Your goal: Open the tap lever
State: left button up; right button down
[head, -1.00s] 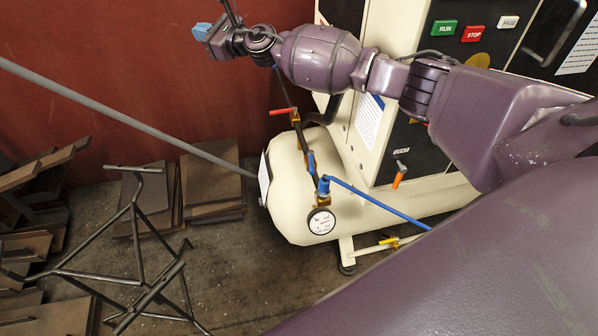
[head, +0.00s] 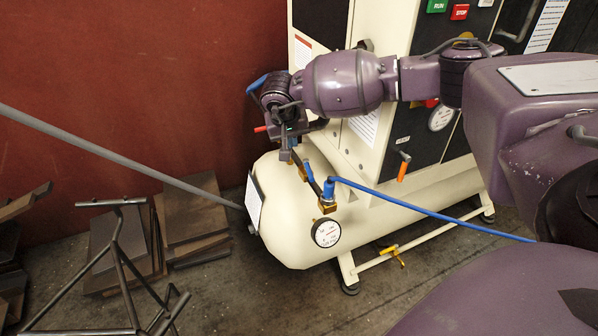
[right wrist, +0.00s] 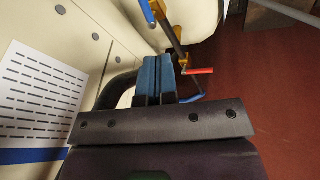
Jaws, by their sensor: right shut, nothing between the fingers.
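A tap with a red lever (head: 260,129) stands at the left end of the compressor, the lever pointing left toward the wall. In the right wrist view the red lever (right wrist: 198,71) sticks out to the right from a brass fitting, just beyond and right of my fingertips. My right gripper (head: 291,142) points down beside this pipework, and its dark body hides part of the tap. Its blue fingers (right wrist: 157,62) are together and empty. Whether they touch the tap cannot be told. My left gripper is in neither view.
The cream tank (head: 285,225) carries brass fittings, a gauge (head: 326,233) and a blue hose (head: 430,212). An orange lever (head: 403,170) is on the cabinet, a yellow one (head: 393,257) below the tank. A grey pole, metal frame (head: 125,255) and stacked plates (head: 195,225) stand left.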

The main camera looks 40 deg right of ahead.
jog(key=b, duration=0.2)
send_near(309, 170)
notch_tip(309, 170, down, 3)
jog(key=w, duration=0.2)
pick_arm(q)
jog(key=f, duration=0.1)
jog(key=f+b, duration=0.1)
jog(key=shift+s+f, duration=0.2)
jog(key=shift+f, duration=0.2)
pick_arm(e)
jog(key=f, duration=0.1)
jog(key=d+f, duration=0.1)
jog(key=f, duration=0.1)
jog(key=shift+s+d+f, duration=0.15)
jog(key=shift+s+f, duration=0.15)
jog(key=shift+s, duration=0.1)
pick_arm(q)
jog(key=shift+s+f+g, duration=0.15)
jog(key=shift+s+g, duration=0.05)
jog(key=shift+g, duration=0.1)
